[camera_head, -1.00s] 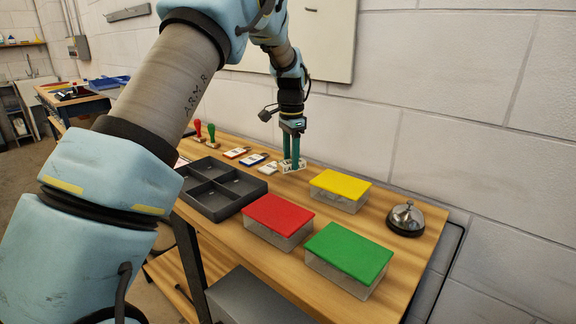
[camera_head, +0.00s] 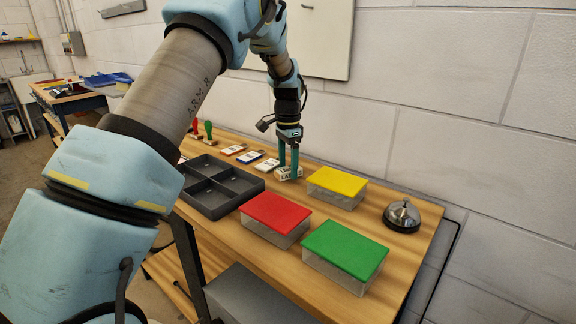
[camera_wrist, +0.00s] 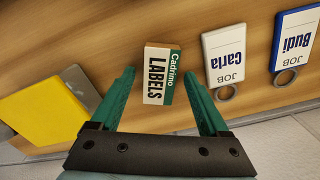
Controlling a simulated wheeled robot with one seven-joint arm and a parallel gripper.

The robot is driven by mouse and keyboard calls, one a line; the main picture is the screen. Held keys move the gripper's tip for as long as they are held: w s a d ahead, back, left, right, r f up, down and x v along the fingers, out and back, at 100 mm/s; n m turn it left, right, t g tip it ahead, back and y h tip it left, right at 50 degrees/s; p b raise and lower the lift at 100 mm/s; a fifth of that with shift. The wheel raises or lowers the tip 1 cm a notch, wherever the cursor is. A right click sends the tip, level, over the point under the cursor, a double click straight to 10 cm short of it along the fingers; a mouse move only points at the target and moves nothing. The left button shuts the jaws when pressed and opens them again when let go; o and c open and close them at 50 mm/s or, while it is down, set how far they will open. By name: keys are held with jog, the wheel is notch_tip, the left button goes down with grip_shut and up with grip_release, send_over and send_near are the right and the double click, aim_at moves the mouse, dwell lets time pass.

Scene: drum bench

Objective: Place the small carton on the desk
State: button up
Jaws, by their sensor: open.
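The small carton (camera_wrist: 160,76), white and green with "Cadrimo LABELS" print, lies on the wooden desk (camera_head: 398,254). It also shows in the head view (camera_head: 289,174), just below my fingertips. My gripper (camera_head: 288,172) points down over it with green fingers. In the wrist view, the open fingers (camera_wrist: 160,82) stand on either side of the carton, with gaps between them and it. Nothing is held.
Several job tags, such as Carla (camera_wrist: 224,58) and Budi (camera_wrist: 296,38), lie beside the carton. Yellow (camera_head: 338,181), red (camera_head: 275,212) and green (camera_head: 345,250) lidded boxes, a bell (camera_head: 402,216) and a grey divided tray (camera_head: 222,188) stand around. Two stamps (camera_head: 209,131) are at the back.

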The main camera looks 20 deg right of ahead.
aim_at(288, 169)
notch_tip(288, 169, up, 12)
jog(key=b, duration=0.2)
jog(key=s+a+f+n, duration=0.15)
jog(key=a+n, duration=0.25)
jog(key=a, duration=0.7)
jog(key=s+a+f+n, duration=0.15)
jog(key=a+n, duration=0.25)
jog(key=a, duration=0.7)
jog(key=s+a+f+n, duration=0.3)
jog(key=s+a+n, duration=0.1)
jog(key=s+a, duration=0.3)
jog(key=s+a+f+n+t, duration=0.1)
jog(key=s+a+f+n, duration=0.2)
jog(key=s+a, duration=0.4)
jog(key=shift+s+a+f+n+t, duration=0.3)
jog(key=shift+s+a+f+n, duration=0.1)
jog(key=shift+a, duration=0.1)
